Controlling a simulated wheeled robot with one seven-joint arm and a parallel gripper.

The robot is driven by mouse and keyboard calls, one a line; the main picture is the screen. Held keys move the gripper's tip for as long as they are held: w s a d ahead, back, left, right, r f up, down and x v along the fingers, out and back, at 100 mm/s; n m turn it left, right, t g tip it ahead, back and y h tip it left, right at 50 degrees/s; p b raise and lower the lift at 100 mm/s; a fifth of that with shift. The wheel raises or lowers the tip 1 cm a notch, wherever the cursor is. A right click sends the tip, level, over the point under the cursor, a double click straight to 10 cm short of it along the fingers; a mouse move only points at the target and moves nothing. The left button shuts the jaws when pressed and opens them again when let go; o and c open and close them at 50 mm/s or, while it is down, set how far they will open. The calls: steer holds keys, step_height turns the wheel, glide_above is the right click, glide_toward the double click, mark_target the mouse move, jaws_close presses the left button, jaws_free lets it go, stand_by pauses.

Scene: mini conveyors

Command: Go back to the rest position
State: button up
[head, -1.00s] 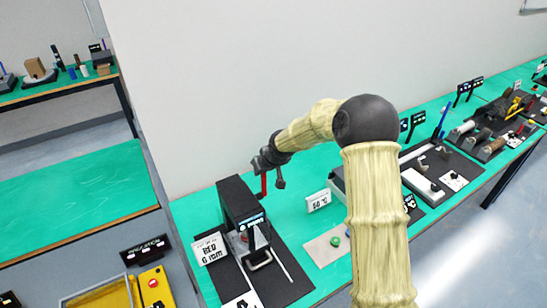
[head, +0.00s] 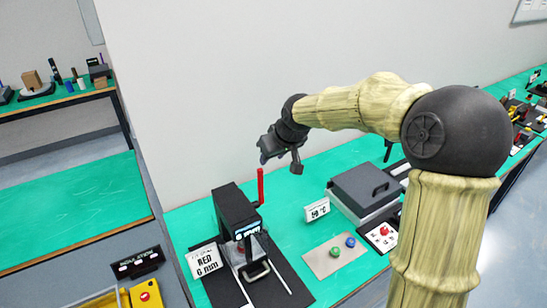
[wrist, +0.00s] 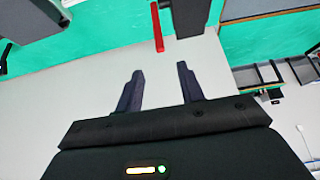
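My gripper (head: 280,160) is raised above the green bench in the head view, above and a little right of the red crank handle. In the wrist view my gripper (wrist: 160,85) shows two dark fingers spread apart with nothing between them. The black machine (head: 237,215) with the red handle (head: 261,187) stands below it on a dark mat. The red handle (wrist: 157,27) also shows in the wrist view, beyond the fingertips and apart from them.
The green bench (head: 300,240) holds a grey lidded box (head: 365,190), a beige plate (head: 322,262) with green and blue knobs, and sign cards (head: 205,260). A white wall (head: 200,100) stands behind. A yellow tray (head: 95,300) is at lower left.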

steer(key=shift+w+d, duration=0.1)
steer(key=s+d+f+m+g+h+b, duration=0.1)
steer(key=s+d+f, duration=0.3)
steer(key=s, duration=0.4)
steer(key=s+d+f+m+g+h+b, duration=0.1)
steer(key=s+d+f+m, duration=0.2)
steer(key=s+d+f, duration=0.2)
steer(key=s+d+f+m+g+h+b, duration=0.1)
steer(key=s+d+f, duration=0.3)
steer(key=s, duration=0.7)
steer(key=shift+s+d+f+m, duration=0.35)
steer(key=shift+d+m, duration=0.1)
steer(key=shift+m, duration=0.05)
stand_by(0.6)
